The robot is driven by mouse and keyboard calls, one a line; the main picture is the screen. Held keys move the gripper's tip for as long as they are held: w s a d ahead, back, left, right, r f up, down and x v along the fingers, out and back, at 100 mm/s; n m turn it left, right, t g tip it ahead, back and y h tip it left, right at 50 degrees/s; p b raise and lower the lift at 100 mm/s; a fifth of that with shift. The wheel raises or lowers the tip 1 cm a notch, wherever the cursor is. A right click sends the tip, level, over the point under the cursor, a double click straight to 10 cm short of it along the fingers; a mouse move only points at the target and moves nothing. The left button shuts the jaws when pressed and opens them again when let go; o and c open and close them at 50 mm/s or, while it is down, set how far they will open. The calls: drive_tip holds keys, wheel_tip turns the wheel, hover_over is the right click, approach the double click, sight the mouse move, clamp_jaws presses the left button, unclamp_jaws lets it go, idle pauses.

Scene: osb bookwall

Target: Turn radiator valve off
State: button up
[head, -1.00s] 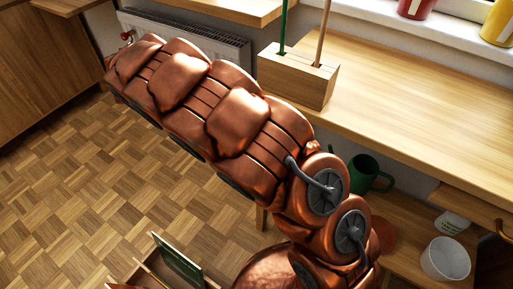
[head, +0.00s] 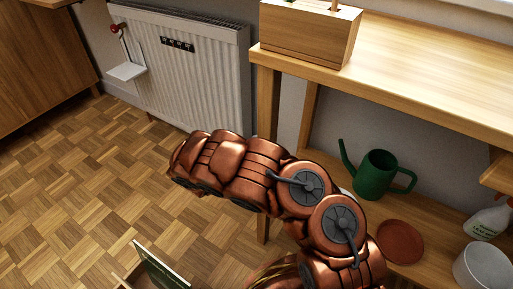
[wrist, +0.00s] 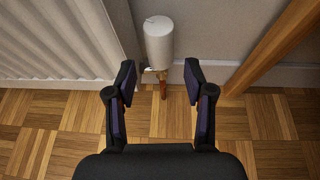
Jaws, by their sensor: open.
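In the wrist view, a white cylindrical radiator valve head (wrist: 158,42) sits on a brass and copper-coloured pipe fitting, close to the right end of the radiator (wrist: 50,40). My gripper (wrist: 160,72) is open and empty, its two dark fingers spread left and right of the valve's lower end. Whether either finger touches it cannot be told. In the head view, the white ribbed radiator (head: 190,70) stands against the wall. My copper-coloured arm reaches toward its lower right end and hides the white valve and the gripper there.
A red knob (head: 116,28) and a small white shelf (head: 127,72) are at the radiator's left end. A wooden bench (head: 400,75) stands right, with a green watering can (head: 375,175) on its lower shelf. A bench leg (wrist: 275,45) rises right of the valve. Parquet floor is clear left.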

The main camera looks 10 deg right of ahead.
drive_tip(key=b+x, duration=0.3)
drive_tip(key=x, duration=0.4)
drive_tip(key=shift+w+d, duration=0.15)
drive_tip(key=c, duration=0.9)
drive_tip(key=shift+o, duration=0.2)
drive_tip(key=shift+w+r+n+t+y, duration=0.1)
drive_tip(key=shift+r+n+t+y, duration=0.15)
drive_tip(key=shift+n+t+y, duration=0.75)
drive_tip(key=shift+n+y, duration=0.3)
drive_tip(key=shift+f, duration=0.1)
drive_tip(key=shift+n, duration=0.3)
